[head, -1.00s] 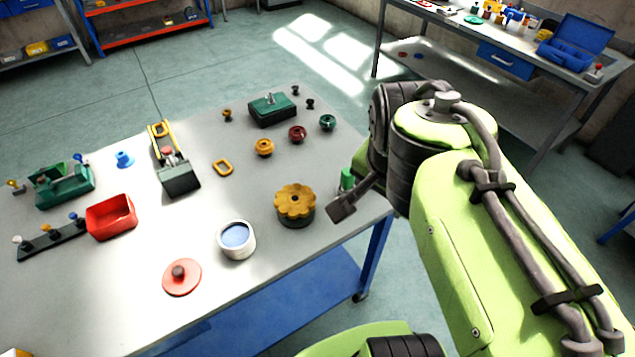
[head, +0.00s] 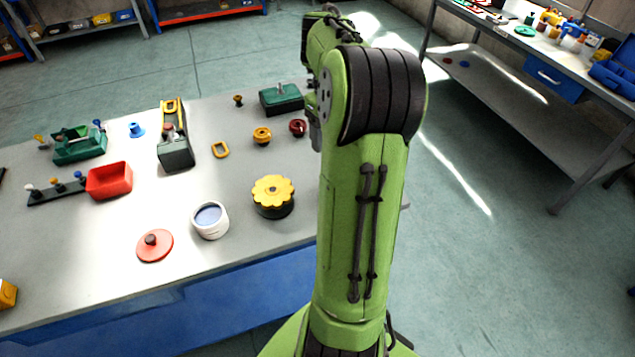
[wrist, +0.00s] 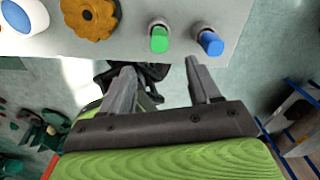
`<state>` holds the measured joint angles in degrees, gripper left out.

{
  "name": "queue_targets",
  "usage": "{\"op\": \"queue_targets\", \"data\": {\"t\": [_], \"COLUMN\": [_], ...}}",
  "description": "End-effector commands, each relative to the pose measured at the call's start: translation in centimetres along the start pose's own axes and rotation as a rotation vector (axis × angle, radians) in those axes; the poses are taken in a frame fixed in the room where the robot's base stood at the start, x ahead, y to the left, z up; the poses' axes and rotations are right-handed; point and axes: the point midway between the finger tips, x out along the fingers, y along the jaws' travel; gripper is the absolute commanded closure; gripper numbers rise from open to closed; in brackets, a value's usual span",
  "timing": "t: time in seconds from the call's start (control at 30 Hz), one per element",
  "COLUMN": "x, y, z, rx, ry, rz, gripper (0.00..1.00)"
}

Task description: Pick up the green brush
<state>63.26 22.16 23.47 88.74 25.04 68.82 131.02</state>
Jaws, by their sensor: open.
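In the wrist view, the green brush (wrist: 159,40) shows as a short green piece with a grey end, near the edge of the grey table. A similar blue piece (wrist: 210,42) stands close to its right. My gripper (wrist: 160,67) is open and empty, with its fingers apart. The green brush shows just beyond the fingertips, between their lines, and is not held. In the head view my arm hides the brush, the blue piece and most of the gripper.
A yellow scalloped knob (head: 272,190) and a white can with blue inside (head: 210,220) stand left of my arm. A red lidded disc (head: 155,245), a red bin (head: 109,180) and a green block (head: 281,98) are also on the table (head: 100,260).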

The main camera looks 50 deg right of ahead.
Motion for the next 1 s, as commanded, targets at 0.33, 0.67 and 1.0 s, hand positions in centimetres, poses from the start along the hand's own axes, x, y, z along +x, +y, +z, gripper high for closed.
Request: {"op": "queue_targets", "data": {"t": [0.33, 0.67, 1.0], "x": [8.5, 13.6, 14.3], "y": [0.1, 0.3, 0.2], "z": [-0.1, -0.1, 0.0], "rx": [-0.003, -0.005, -0.006], "ry": [0.002, 0.003, 0.0], "rz": [0.001, 0.002, 0.0], "gripper": [0.38, 0.38, 0.44]}}
